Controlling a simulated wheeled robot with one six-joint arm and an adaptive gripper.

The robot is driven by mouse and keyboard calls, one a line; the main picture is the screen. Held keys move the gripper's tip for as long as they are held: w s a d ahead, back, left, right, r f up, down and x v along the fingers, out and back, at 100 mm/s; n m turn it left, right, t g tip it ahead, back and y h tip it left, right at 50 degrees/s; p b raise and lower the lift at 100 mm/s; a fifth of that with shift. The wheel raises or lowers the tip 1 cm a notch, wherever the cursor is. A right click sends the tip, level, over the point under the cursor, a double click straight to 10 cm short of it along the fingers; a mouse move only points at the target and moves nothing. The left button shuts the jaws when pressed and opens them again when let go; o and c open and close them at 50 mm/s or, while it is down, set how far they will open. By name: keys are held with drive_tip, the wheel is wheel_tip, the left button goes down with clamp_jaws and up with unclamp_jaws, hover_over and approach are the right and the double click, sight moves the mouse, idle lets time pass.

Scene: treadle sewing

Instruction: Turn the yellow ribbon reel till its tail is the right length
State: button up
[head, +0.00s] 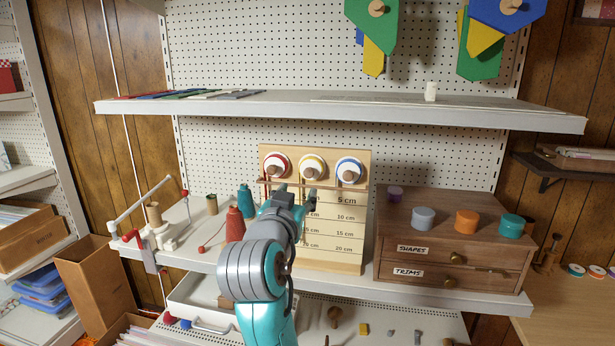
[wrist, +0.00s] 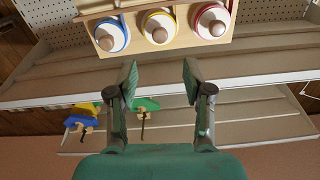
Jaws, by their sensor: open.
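The yellow-rimmed ribbon reel (head: 312,161) is the middle of three on an upright wooden board (head: 345,258) with a centimetre scale. It has a white face and a wooden knob. In the wrist view the yellow reel (wrist: 162,36) is at the top middle, knob towards me. My gripper (head: 290,192) is in front of the board, below the reels. In the wrist view my gripper (wrist: 160,76) is open and empty, its fingers below the yellow reel in the picture and apart from it. The arm covers part of the scale; I cannot make out the yellow tail.
The red reel (head: 275,160) and blue reel (head: 348,163) flank the yellow one closely. A wooden drawer cabinet (head: 440,235) stands close on the right. An upper shelf (head: 340,112) runs above.

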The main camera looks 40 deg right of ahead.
sight(308, 175)
drive_tip(key=shift+n, duration=0.5)
drive_tip(key=x, duration=1.1)
clamp_jaws()
